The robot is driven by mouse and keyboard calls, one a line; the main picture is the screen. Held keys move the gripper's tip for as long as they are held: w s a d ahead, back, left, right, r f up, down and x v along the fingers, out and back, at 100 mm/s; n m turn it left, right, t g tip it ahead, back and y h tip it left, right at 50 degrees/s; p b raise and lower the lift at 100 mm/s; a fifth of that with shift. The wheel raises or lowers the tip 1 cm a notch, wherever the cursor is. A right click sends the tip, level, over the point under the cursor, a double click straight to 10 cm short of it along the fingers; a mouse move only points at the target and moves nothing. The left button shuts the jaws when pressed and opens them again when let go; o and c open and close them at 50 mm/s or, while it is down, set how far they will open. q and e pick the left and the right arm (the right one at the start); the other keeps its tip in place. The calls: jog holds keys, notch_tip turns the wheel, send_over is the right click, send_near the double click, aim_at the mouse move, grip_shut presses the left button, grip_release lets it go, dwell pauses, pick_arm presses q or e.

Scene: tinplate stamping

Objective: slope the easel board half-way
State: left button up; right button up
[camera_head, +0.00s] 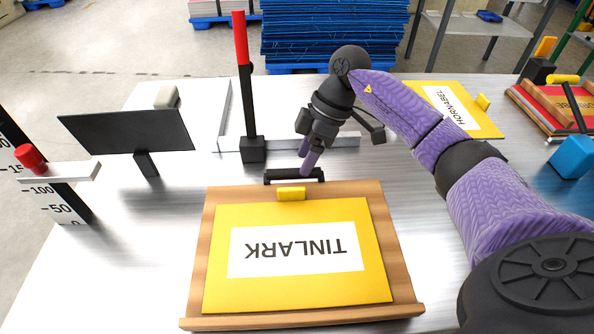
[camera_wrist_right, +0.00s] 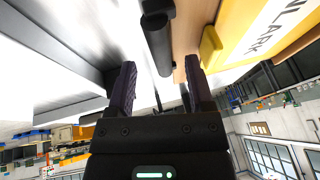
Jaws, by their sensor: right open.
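The easel board (camera_head: 197,255) is a wooden board with a ledge along its near edge, in the front middle of the head view. It bears a yellow plate (camera_head: 215,290) with a white TINLARK label that reads upside down. A yellow tab (camera_head: 291,194) is at its far edge. A black bar (camera_head: 282,177) stands just beyond that edge; it also shows in the wrist view (camera_wrist_right: 157,42). My right gripper (camera_head: 308,164) points down at the bar, with open fingers (camera_wrist_right: 158,88); whether the bar is between them is unclear. The board's exact slope is hard to tell.
A black post with a red top (camera_head: 246,90) stands left of my right gripper. A dark panel (camera_head: 125,131) and a height scale (camera_head: 62,202) with a red-knobbed slider stand at left. A yellow HORNABEL plate (camera_head: 483,124) lies at back right, near a blue block (camera_head: 573,157).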

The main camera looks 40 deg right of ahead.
jog(key=x, duration=0.2)
jog(key=shift+a+f+b, duration=0.15)
jog(key=shift+f+b, duration=0.1)
jog(key=shift+b, duration=0.05)
grip_shut()
dwell(1.2)
